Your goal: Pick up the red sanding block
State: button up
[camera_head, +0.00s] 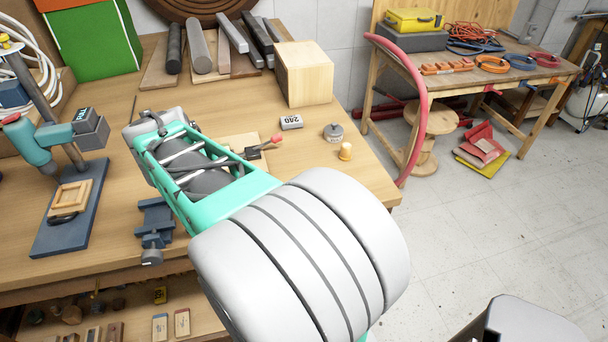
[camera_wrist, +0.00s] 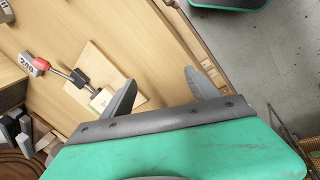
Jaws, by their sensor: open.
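I cannot pick out a red sanding block for certain. Several small blocks lie on the shelf under the bench in the head view; one labelled block (camera_head: 182,322) looks reddish-brown, and another dark reddish block (camera_head: 115,332) is cut by the frame's bottom edge. A grey block marked 240 (camera_head: 291,122) lies on the bench top and also shows at the left of the wrist view (camera_wrist: 27,62). My gripper (camera_wrist: 160,78) is open and empty above the bench, its fingers apart. Its fingers are not distinguishable in the head view.
A thin board (camera_wrist: 128,82) with a red-tipped tool (camera_wrist: 62,74) lies near my left finger. A large wooden block (camera_head: 305,75), a grey weight (camera_head: 333,132) and a drill stand (camera_head: 68,215) stand on the bench. A red hose (camera_head: 420,105) hangs at the bench's right end.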

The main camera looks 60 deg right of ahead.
jog(key=s+d+n+g+p, duration=0.1)
jog(key=s+d+n+g, duration=0.1)
jog(key=s+d, duration=0.35)
jog(key=s+d+n+g, duration=0.1)
jog(key=s+d, duration=0.2)
jog(key=d, duration=0.6)
jog(key=s+d+n+g+p, duration=0.1)
jog(key=s+d+n+g, duration=0.1)
jog(key=s+d, duration=0.35)
jog(key=d+f, duration=0.1)
jog(key=f, duration=0.1)
jog(key=d+f, duration=0.1)
jog(key=f, duration=0.2)
jog(key=s+d+f, duration=0.1)
jog(key=d+f, duration=0.1)
jog(key=shift+f, duration=0.35)
jog(key=c, duration=1.5)
